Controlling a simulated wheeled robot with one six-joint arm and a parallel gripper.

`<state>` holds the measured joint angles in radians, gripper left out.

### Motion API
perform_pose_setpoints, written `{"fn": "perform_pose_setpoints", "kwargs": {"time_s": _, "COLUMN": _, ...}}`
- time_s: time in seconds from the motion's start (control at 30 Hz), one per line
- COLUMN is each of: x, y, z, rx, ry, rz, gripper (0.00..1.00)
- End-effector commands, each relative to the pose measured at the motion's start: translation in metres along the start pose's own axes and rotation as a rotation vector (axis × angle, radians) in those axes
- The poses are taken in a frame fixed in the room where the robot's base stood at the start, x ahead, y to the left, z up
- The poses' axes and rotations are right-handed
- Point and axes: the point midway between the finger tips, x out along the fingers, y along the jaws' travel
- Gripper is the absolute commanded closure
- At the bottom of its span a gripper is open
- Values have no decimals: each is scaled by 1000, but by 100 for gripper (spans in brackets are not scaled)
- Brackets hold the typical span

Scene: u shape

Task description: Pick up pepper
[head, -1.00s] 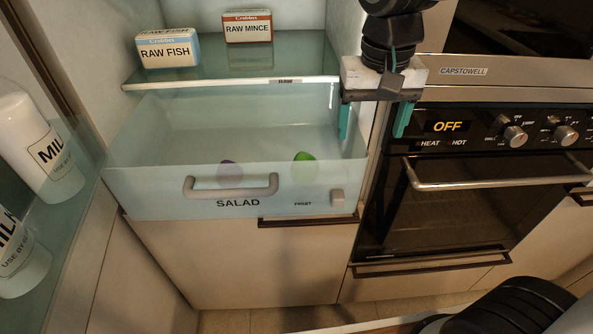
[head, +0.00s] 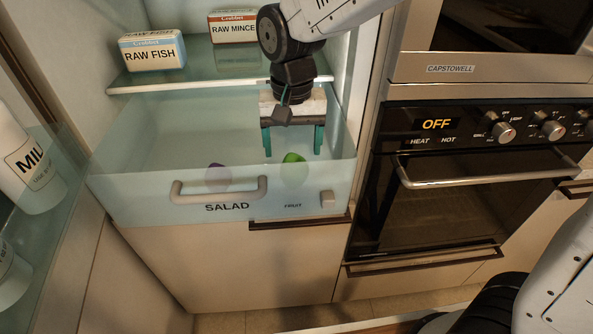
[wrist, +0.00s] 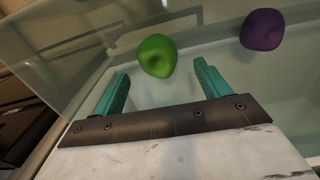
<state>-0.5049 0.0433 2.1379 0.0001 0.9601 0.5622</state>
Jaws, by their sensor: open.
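A green pepper (head: 294,168) lies inside the translucent salad drawer (head: 130,200), near the front wall and right of centre. In the wrist view the green pepper (wrist: 157,56) shows just beyond the fingertips, between their lines. My gripper (head: 293,154) is over the drawer with its two teal fingers pointing down into it, apart and empty. In the wrist view its fingers (wrist: 164,78) are spread wide and do not touch the pepper. A purple vegetable (head: 217,177) lies left of the green one in the drawer and also shows in the wrist view (wrist: 262,30).
A glass shelf (head: 165,81) above the drawer holds boxes of raw fish (head: 152,51) and raw mince (head: 234,27). The open fridge door with milk bottles (head: 32,165) is on the left. An oven (head: 440,190) is on the right.

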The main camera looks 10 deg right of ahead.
Motion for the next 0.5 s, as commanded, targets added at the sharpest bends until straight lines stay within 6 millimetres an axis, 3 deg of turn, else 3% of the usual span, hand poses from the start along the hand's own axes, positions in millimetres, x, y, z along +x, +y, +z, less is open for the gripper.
{"fn": "perform_pose_setpoints", "kwargs": {"time_s": 0.3, "x": 44, "y": 3, "z": 2, "rx": 0, "ry": -3, "rz": 2, "gripper": 24}}
{"fn": "perform_pose_setpoints", "kwargs": {"time_s": 0.5, "x": 48, "y": 3, "z": 1, "rx": 0, "ry": 0, "rz": 0, "gripper": 24}}
